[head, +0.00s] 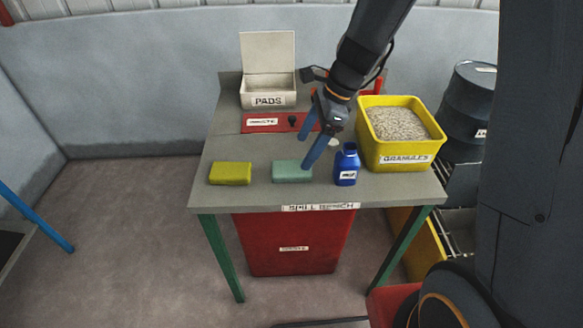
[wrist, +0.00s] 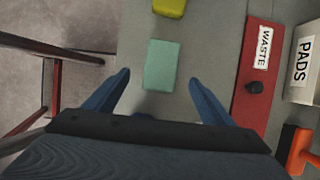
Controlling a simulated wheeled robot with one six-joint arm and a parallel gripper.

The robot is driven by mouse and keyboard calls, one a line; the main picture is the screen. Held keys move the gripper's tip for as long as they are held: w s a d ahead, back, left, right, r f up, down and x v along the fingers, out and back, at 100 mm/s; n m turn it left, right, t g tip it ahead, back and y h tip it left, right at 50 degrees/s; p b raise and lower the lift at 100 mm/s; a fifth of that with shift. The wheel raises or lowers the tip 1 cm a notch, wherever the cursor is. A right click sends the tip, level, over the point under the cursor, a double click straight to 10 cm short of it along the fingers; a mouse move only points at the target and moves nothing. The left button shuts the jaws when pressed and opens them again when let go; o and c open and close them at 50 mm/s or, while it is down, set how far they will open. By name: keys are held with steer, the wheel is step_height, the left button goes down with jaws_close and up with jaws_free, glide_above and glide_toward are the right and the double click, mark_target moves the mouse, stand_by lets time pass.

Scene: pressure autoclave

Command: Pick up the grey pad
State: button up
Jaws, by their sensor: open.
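A pale grey-green pad (head: 287,171) lies flat near the front edge of the bench; no pad looks plainly grey. It also shows in the wrist view (wrist: 161,64), ahead of and between my fingertips. A yellow-green pad (head: 230,173) lies to its left, and its edge shows at the top of the wrist view (wrist: 170,7). My gripper (head: 299,160) is open and empty, with its blue fingers pointing down over the pale pad. In the wrist view, my fingertips (wrist: 159,78) stand wider apart than the pad. I cannot tell their exact height above it.
A blue bottle (head: 347,166) stands close to the right of the pale pad. A yellow granules bin (head: 421,157) is at the right. Behind are a red waste panel (head: 256,131) with a dark knob and an open pads box (head: 251,91). The bench (head: 262,197) is clear between the pads.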

mark_target(293, 167)
steer(key=shift+p+x, duration=0.45)
steer(key=shift+x, duration=3.4)
steer(key=shift+w+a+r, duration=0.1)
steer(key=shift+a, duration=0.05)
steer(key=c, duration=1.1)
